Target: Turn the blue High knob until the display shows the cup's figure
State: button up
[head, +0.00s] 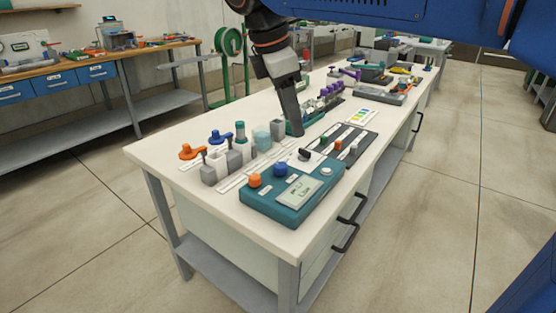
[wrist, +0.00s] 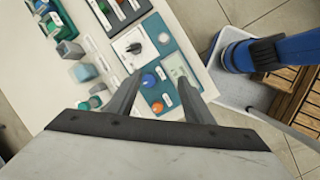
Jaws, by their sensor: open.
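The blue knob (head: 281,169) sits on a teal control box (head: 262,206), beside an orange knob (head: 254,181) and a pale display (head: 299,190). The display's small dark text is too small to read surely. In the wrist view the blue knob (wrist: 148,80) lies between my two finger lines, nearer the left finger, with the display (wrist: 176,67) to its right. My gripper (wrist: 160,79) is open and empty. In the head view my gripper (head: 295,130) is above the bench behind the box, apart from the knob. A pale translucent cup (head: 262,140) stands behind the box; I can read no figure on it.
A black knob (head: 304,154) on a white plate and a white button (head: 326,171) are close to the blue knob. Orange and blue valve handles (head: 192,151) stand at the left. A dark strip (head: 352,142) with small knobs lies behind. The bench's front left corner is clear.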

aim_at(280, 165)
jog(key=a+r+n+h, duration=0.1)
jog(key=a+r+n, duration=0.25)
jog(key=a, duration=0.55)
jog(key=x, duration=1.8)
jog(key=shift+w+f, duration=0.1)
jog(key=shift+f, duration=0.05)
jog(key=c, duration=1)
